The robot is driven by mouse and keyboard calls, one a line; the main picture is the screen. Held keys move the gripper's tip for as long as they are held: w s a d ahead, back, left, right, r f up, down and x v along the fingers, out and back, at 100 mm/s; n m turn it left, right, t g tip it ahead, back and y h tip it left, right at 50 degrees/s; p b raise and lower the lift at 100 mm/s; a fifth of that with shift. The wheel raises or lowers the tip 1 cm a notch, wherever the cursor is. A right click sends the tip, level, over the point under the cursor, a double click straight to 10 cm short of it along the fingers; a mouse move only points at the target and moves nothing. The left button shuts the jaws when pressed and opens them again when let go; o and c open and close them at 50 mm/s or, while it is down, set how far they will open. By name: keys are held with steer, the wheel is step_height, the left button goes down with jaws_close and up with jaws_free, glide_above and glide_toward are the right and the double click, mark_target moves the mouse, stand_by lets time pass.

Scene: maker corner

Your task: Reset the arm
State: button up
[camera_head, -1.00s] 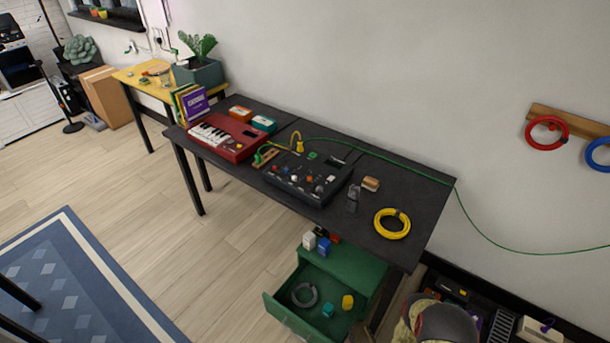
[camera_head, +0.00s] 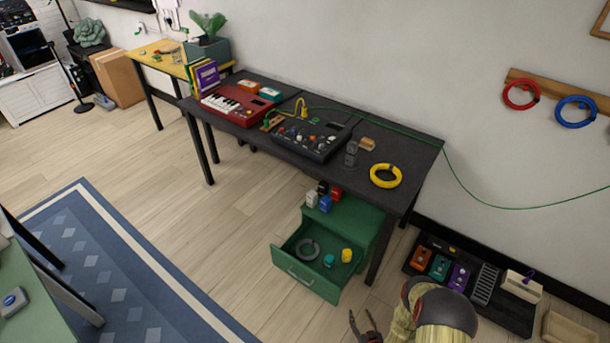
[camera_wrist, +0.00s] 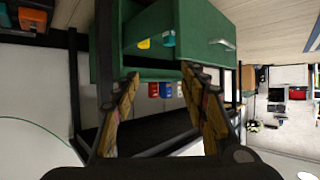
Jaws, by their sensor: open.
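My gripper (camera_wrist: 160,72) is open in the wrist view, its two worn yellow-brown fingers spread apart with nothing between the tips. Beyond them, the green drawer unit (camera_wrist: 190,40) appears upside down. In the head view, part of my arm shows at the bottom right, and dark tips of my gripper (camera_head: 364,322) show at the bottom edge, in front of the floor. The gripper appears apart from the open green drawer (camera_head: 305,282). Much of the arm is out of frame.
The black table (camera_head: 414,160) holds a red keyboard (camera_head: 235,105), a mixer (camera_head: 310,138) and a yellow cable coil (camera_head: 386,176). The pulled-out drawer juts into the room. A pedalboard (camera_head: 425,275) lies on the floor to the right. Floor left of the drawer is clear.

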steer(key=w+d+r+n+g+h+b, duration=0.1)
steer(key=w+d+r, duration=0.2)
steer(key=w+r, duration=0.7)
steer(key=w+d+r+g+b, duration=0.1)
steer(key=w+d+r, duration=0.3)
steer(key=w+r, duration=0.55)
steer(key=w+r+g+h+b, duration=0.1)
steer(key=w+r, duration=0.2)
steer(key=r, duration=0.9)
steer(key=w+r+h+b, duration=0.1)
steer(key=w+r, duration=0.2)
steer(key=r, duration=0.9)
steer(key=s+a+r+m+g+b, duration=0.1)
steer(key=s+a+r, duration=0.2)
steer(key=s+r, duration=0.75)
steer(key=s+a+r+m+g, duration=0.1)
steer(key=s+a+r, duration=0.2)
steer(key=s+r, duration=0.7)
steer(key=s+a+r, duration=0.1)
steer(key=s+r, duration=0.1)
steer(key=s, duration=0.6)
steer(key=s+a+r+g+b, duration=0.1)
steer(key=s+a+r, duration=0.1)
steer(key=s, duration=0.6)
steer(key=s+a+r+g+y+b, duration=0.1)
steer(key=s+a+r, duration=0.1)
steer(key=s, duration=0.6)
steer(key=shift+a+r+m, duration=0.2)
steer(key=shift+r+m, duration=0.2)
steer(key=shift+r, duration=0.45)
